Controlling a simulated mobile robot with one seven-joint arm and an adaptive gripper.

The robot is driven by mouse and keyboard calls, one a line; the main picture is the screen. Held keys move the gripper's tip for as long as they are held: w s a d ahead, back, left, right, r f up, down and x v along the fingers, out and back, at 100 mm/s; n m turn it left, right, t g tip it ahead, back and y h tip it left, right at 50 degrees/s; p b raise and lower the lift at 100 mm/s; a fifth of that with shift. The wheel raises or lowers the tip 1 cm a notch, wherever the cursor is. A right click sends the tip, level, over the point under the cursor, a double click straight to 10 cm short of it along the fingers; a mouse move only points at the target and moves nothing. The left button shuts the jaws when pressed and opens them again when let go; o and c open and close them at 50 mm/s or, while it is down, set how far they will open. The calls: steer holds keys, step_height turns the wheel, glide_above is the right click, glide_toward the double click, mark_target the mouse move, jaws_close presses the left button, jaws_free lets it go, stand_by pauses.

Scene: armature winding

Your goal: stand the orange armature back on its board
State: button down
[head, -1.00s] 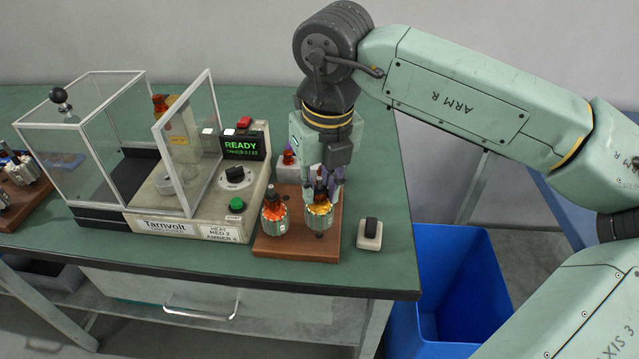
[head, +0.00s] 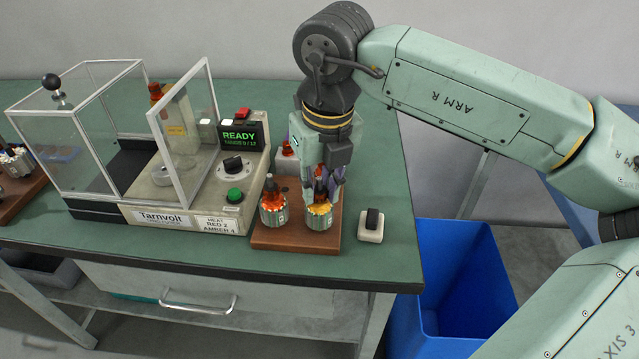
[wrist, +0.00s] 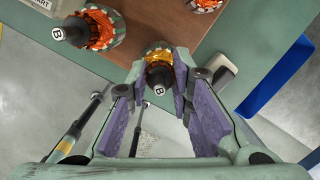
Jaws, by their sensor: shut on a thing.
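The orange armature (head: 319,214), with amber-orange windings, a dark tip and a silver-green ribbed body, is upright at the right part of the brown wooden board (head: 295,241). My gripper (head: 321,184) is shut around its upper part from above. In the wrist view the armature (wrist: 160,70) is between the two purple finger pads, near the board's edge. Its underside is hidden, so I cannot tell whether it rests on the board or hangs just above it.
A redder armature (head: 273,211) stands close on the left. A small object with a red top (head: 287,156) is behind. The Tarnvolt machine (head: 160,217) with clear panels is left; a black-topped switch (head: 371,225) is right. A blue bin (head: 460,275) stands beyond the bench.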

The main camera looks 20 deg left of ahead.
steer(key=c, duration=1.3)
jaws_free()
steer(key=shift+c, duration=0.2)
steer(key=shift+r, duration=0.15)
steer(key=shift+r+p, duration=1.25)
steer(key=shift+r, duration=0.9)
